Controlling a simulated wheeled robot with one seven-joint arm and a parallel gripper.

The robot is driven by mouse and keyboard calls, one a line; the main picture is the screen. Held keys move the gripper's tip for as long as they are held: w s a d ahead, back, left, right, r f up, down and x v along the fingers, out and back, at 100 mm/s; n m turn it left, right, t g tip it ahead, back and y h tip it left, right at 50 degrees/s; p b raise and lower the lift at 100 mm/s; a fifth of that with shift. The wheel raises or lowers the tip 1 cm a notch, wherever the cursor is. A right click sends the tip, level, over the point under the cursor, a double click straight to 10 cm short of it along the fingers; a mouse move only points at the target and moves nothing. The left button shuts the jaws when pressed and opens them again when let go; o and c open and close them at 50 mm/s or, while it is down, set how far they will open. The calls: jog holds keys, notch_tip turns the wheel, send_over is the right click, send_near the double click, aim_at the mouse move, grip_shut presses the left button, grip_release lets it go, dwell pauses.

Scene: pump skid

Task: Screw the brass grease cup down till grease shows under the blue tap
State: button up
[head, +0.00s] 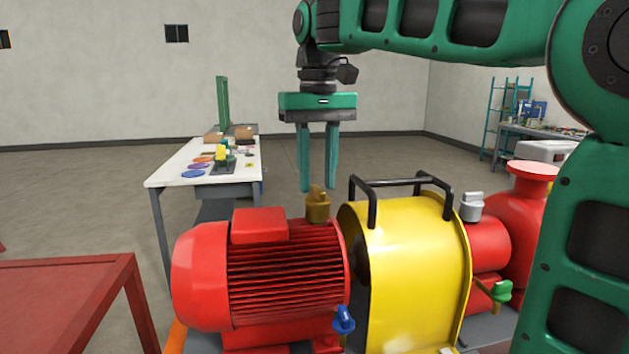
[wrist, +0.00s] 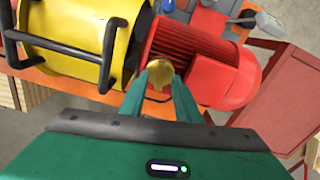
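The brass grease cup (head: 318,207) stands upright between the red motor (head: 288,270) and the yellow guard (head: 415,260). It has a small raised piece on top. In the wrist view the cup (wrist: 160,73) shows as a round brass top just beyond my fingertips. My gripper (head: 318,187) points straight down over the cup, its two green fingers apart, with the tips about level with the cup's top. It holds nothing. The blue tap (head: 343,320) is low at the motor's near right corner; I cannot make out any grease under it.
Black handle bars (head: 405,182) rise from the guard close to the right of my fingers. A grey-capped cup (head: 471,206) and a green tap (head: 497,291) are farther right. A white table (head: 185,160) stands behind left, a red table (head: 70,290) at front left.

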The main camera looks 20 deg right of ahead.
aim_at(317, 186)
notch_tip(317, 186, up, 5)
jog(key=shift+w+r, duration=0.1)
jog(key=shift+r, duration=0.6)
dwell(0.8)
